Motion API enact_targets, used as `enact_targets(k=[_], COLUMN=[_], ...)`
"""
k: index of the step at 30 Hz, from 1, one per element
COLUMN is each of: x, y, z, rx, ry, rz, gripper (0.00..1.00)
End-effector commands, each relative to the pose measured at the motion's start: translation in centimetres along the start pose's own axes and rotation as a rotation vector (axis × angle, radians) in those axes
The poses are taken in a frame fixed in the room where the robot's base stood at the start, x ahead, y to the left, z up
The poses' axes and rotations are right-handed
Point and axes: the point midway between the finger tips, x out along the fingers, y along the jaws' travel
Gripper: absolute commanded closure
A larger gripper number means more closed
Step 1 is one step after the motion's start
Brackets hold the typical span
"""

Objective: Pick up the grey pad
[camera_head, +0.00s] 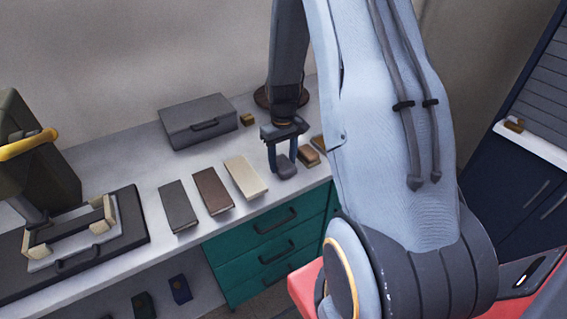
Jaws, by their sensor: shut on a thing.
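The grey pad (286,166) is a small dark grey block at the right part of the light worktop. My gripper (284,157) points down over it, with a finger on each side, and is shut on it. The pad is at or just above the worktop; I cannot tell whether it touches. The fingers hide part of its upper side.
A dark grey book (178,207), a brown book (212,191) and a cream book (245,176) lie left of my gripper. A brown block (309,156) is close on its right. A grey case (198,121) stands behind. A press (75,235) fills the left end.

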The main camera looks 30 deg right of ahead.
Motion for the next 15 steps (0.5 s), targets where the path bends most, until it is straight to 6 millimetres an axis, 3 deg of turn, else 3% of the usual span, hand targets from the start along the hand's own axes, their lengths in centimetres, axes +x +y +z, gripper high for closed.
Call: enact_targets(k=[8, 15], x=[-2.3, -6.4], y=[0.1, 0.1], z=[-0.2, -0.2], rx=[0.000, 0.000], ry=[0.004, 0.005], rz=[0.001, 0.002], gripper=[0.74, 0.74])
